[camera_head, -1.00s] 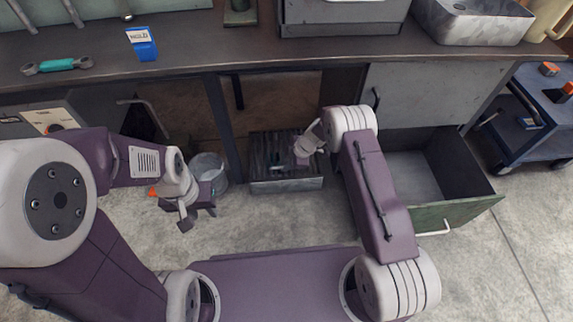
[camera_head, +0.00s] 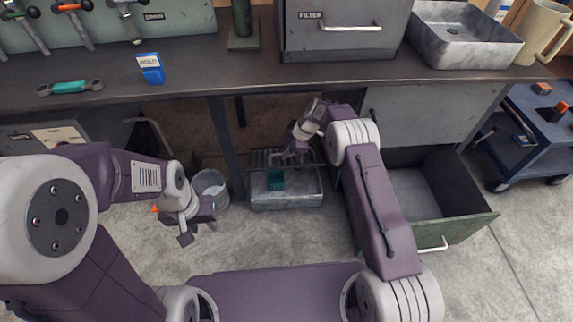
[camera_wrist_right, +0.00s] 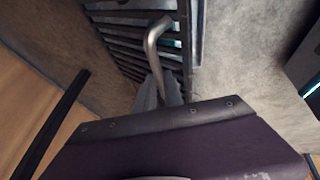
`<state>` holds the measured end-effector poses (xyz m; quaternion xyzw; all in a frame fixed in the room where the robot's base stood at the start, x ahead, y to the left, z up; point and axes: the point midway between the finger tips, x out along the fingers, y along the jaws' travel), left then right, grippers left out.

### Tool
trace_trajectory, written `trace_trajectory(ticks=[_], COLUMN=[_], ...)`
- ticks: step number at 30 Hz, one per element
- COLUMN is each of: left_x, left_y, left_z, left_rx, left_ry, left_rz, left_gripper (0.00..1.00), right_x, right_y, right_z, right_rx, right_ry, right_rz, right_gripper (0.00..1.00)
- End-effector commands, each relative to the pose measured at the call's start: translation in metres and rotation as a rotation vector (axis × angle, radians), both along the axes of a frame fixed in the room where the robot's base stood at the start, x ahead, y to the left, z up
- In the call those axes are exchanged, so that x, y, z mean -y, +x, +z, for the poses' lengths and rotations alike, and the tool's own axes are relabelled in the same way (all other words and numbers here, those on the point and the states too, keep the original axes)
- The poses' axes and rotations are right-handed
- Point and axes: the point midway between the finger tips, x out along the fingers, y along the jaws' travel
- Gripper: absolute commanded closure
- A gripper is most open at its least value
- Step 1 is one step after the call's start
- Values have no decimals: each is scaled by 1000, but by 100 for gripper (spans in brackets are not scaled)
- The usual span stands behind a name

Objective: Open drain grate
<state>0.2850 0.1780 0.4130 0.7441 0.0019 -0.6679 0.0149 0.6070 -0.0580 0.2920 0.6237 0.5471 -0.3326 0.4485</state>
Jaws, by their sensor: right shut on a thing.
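The drain grate (camera_head: 262,158), dark and slatted, stands raised at the back of a grey drain box (camera_head: 288,201) under the bench. The box's front part is uncovered and a teal block (camera_head: 276,179) shows inside it. My right gripper (camera_head: 287,157) is at the grate. In the right wrist view the gripper (camera_wrist_right: 162,88) is shut on the bent metal handle (camera_wrist_right: 155,45) of the grate, with the dark bars behind it. The fingertips are partly hidden by the gripper body. My left gripper (camera_head: 197,226) is open and empty, in front of a bucket.
The metal bucket (camera_head: 210,188) stands left of the drain box, beside a bench leg (camera_head: 226,150). An open green drawer (camera_head: 440,205) juts out on the right, close to my right arm. The bench top (camera_head: 200,70) overhangs the drain. A blue cart (camera_head: 530,135) stands far right.

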Motion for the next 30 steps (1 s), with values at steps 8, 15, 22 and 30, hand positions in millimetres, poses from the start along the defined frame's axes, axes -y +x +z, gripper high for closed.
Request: trace_trajectory(ticks=[8,15,22,30], left_x=[0,0,0,0], left_y=[0,0,0,0], left_z=[-5,-6,-6,-6], left_rx=[0,0,0,-1], left_ry=[0,0,0,1], left_rz=[0,0,0,-2], left_gripper=[64,64,64,75], right_x=[2,2,2,2], right_y=[22,28,29,28], right_z=[14,20,21,20], right_rx=[15,12,9,7], right_ry=[-4,-3,-4,-5], right_rz=[-6,-7,-5,-4], right_gripper=[100,100,100,100])
